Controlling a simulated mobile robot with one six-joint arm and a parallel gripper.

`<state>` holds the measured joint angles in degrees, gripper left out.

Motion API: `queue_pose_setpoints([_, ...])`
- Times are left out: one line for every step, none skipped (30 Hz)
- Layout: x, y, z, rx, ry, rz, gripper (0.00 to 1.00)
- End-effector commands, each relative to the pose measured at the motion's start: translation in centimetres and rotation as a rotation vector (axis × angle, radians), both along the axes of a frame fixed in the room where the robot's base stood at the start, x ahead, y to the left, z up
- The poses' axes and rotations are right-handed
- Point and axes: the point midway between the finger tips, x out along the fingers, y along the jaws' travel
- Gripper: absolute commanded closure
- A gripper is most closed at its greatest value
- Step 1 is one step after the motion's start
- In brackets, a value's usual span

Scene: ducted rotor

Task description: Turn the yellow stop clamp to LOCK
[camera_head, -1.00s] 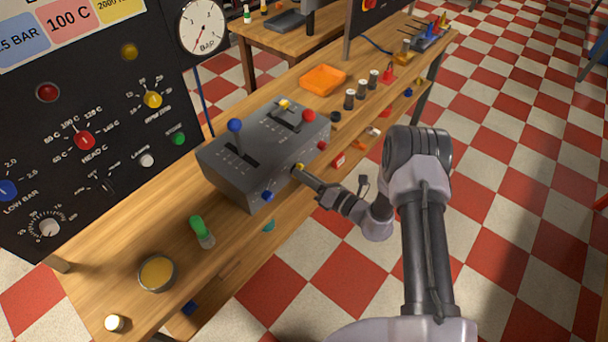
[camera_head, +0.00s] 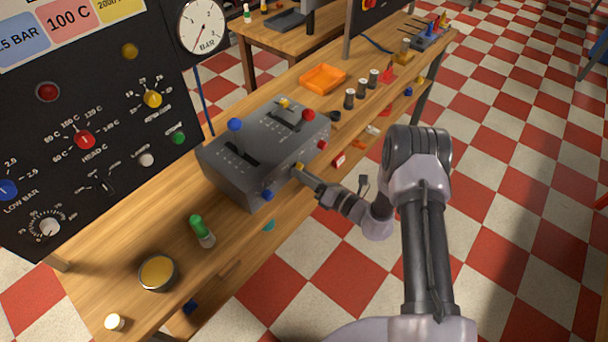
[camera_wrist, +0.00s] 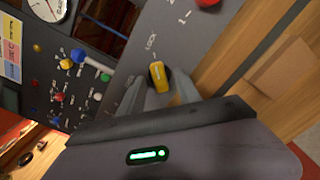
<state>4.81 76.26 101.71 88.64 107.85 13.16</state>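The yellow stop clamp (camera_wrist: 159,73) shows in the wrist view as a small yellow lever on the grey panel, with the word LOCK printed just above it. It also shows in the head view as a small yellow spot (camera_head: 299,167) on the near face of the grey lever box (camera_head: 225,180). My gripper (camera_wrist: 166,91) has its two fingers apart, one to each side of the clamp's lower end. I cannot tell whether they touch it. In the head view my gripper (camera_head: 304,171) reaches the box face at the clamp.
On the box are levers with a blue knob (camera_head: 235,124) and a red knob (camera_head: 308,114). A blue knob (camera_head: 267,195) and a red knob (camera_head: 322,145) flank the clamp.

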Motion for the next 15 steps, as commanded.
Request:
queue_pose_setpoints([0.0,0.0,0.0,0.000,0.000,0.000,0.60])
queue_pose_setpoints([0.0,0.0,0.0,0.000,0.000,0.000,0.60])
queue_pose_setpoints([-0.1,-0.1,0.0,0.000,0.000,0.000,0.60])
queue_pose_setpoints([-0.1,-0.3,0.1,0.000,0.000,-0.001,0.60])
queue_pose_setpoints([-0.3,-0.5,0.1,0.000,0.000,-0.001,0.60])
queue_pose_setpoints([-0.6,-1.0,0.1,0.000,0.000,-0.004,0.60])
queue_pose_setpoints([-0.9,-1.4,0.2,0.000,0.001,-0.004,0.60])
queue_pose_setpoints([-1.3,-2.0,0.2,0.000,0.001,-0.005,0.60])
queue_pose_setpoints([-2.0,-2.9,0.2,0.001,0.003,-0.006,0.60])
queue_pose_setpoints([-2.6,-3.6,0.2,0.001,0.003,-0.006,0.60])
queue_pose_setpoints([-3.2,-4.4,0.3,0.001,0.003,-0.007,0.60])
queue_pose_setpoints([-4.0,-5.5,0.3,0.001,0.003,-0.008,0.60])
queue_pose_setpoints([-4.6,-6.3,0.3,0.001,0.003,-0.008,0.60])
queue_pose_setpoints([-5.3,-7.1,0.4,0.002,0.002,-0.008,0.60])
queue_pose_setpoints([-6.1,-8.2,0.3,0.002,0.002,-0.008,0.60])
